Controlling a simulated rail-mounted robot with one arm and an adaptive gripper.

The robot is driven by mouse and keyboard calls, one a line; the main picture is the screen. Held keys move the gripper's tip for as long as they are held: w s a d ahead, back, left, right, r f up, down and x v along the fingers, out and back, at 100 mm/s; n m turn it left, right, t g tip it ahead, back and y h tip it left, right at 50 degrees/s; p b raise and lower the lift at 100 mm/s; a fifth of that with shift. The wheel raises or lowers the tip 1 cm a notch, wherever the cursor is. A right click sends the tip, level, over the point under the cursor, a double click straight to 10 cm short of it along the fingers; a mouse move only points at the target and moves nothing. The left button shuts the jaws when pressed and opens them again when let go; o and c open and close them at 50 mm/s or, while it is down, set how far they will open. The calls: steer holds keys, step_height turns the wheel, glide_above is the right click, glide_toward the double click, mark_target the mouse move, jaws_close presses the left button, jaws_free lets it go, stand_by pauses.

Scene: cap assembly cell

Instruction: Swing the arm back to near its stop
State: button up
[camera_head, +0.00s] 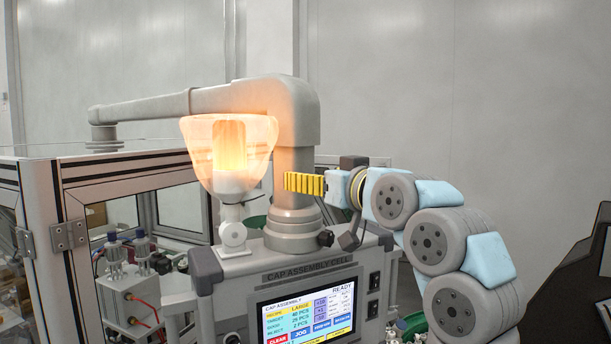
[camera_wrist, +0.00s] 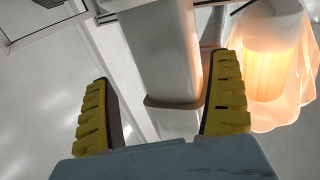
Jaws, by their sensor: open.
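The grey swing arm (camera_head: 180,104) runs from a pivot on the cell frame to an elbow, then down a thick post to the control panel (camera_head: 270,275) marked CAP ASSEMBLY CELL. My gripper (camera_head: 289,182) is level with the lower half of that post, at its right side, its yellow fingers pointing left. In the wrist view my gripper (camera_wrist: 164,66) is open, and the grey post (camera_wrist: 165,45) shows between its fingers. Nothing is gripped; I cannot tell whether a finger touches the post. I cannot make out the arm's stop.
A glowing orange lamp in a clear shade (camera_head: 228,160) stands just left of the post; it also shows at the right of the wrist view (camera_wrist: 272,65). The framed cell (camera_head: 60,205) is at the left. A dark machine (camera_head: 578,290) stands at the far right.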

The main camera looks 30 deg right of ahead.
steer(key=shift+s, duration=2.8)
